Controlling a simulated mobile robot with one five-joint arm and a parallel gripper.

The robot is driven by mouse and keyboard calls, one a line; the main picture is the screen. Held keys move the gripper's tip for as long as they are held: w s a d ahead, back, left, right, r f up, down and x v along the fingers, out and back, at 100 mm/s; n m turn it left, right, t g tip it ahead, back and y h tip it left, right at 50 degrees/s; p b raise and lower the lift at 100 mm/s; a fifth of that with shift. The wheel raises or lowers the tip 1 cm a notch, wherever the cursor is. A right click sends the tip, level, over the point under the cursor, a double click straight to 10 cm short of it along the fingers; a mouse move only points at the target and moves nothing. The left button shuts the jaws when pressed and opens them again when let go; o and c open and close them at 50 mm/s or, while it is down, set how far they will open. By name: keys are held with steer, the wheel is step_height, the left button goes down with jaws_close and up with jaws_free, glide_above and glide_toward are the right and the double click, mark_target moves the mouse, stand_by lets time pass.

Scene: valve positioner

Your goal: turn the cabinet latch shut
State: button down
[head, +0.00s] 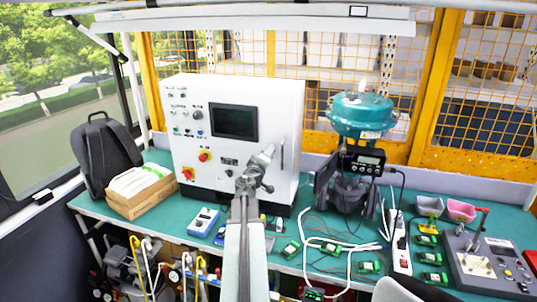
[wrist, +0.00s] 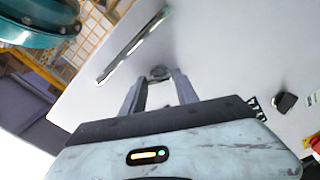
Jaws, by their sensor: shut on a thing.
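The cabinet (head: 215,95) is a large white box with a dark screen, standing on the green bench. In the wrist view its white front (wrist: 230,50) fills most of the picture. The latch (wrist: 160,72) is a small dark grey round piece on that front. My gripper (wrist: 159,82) has its two grey fingers on either side of the latch and is shut on it. The fingertips hide part of the latch, and its turn angle is hard to tell. In the head view my gripper (head: 268,154) reaches the cabinet's right front and covers the latch.
A long metal handle (wrist: 133,46) is close beside the latch. The teal valve positioner (head: 361,115) stands right of the cabinet. Cables and small green modules (head: 291,249) crowd the bench front.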

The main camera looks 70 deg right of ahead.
steer(key=n, duration=0.5)
steer(key=shift+a+f+n, duration=0.1)
steer(key=shift+f+n, duration=0.05)
steer(key=shift+n, duration=0.15)
stand_by(0.5)
steer(key=c, duration=0.9)
jaws_free()
steer(key=shift+s+a, duration=0.1)
steer(key=shift+a, duration=3.8)
